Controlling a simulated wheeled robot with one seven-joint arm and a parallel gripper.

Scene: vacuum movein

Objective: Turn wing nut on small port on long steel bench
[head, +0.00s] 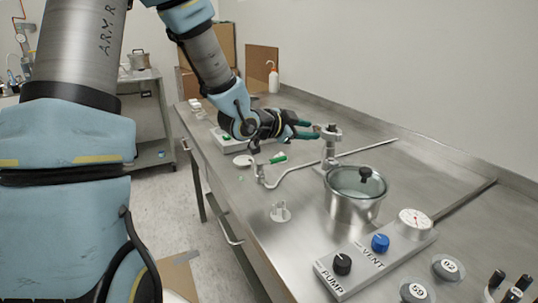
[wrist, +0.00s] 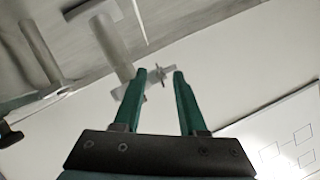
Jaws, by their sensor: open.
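The small port (head: 330,150) is an upright steel tube with a clamp at its top, standing on the long steel bench (head: 410,160) behind a lidded pot. In the wrist view the port tube (wrist: 112,45) runs down to the clamp. The small metal wing nut (wrist: 162,72) shows between my fingertips, with a gap to each finger. My gripper (head: 312,130) is open, its green fingers reaching right toward the clamp. It also shows in the wrist view (wrist: 160,74). The wing nut is too small to make out in the head view.
The steel pot (head: 352,206) with a glass lid stands in front of the port. A control box (head: 372,264) with PUMP and VENT knobs and a gauge (head: 415,218) is nearer. A bent steel pipe (head: 292,172) crosses below my gripper.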

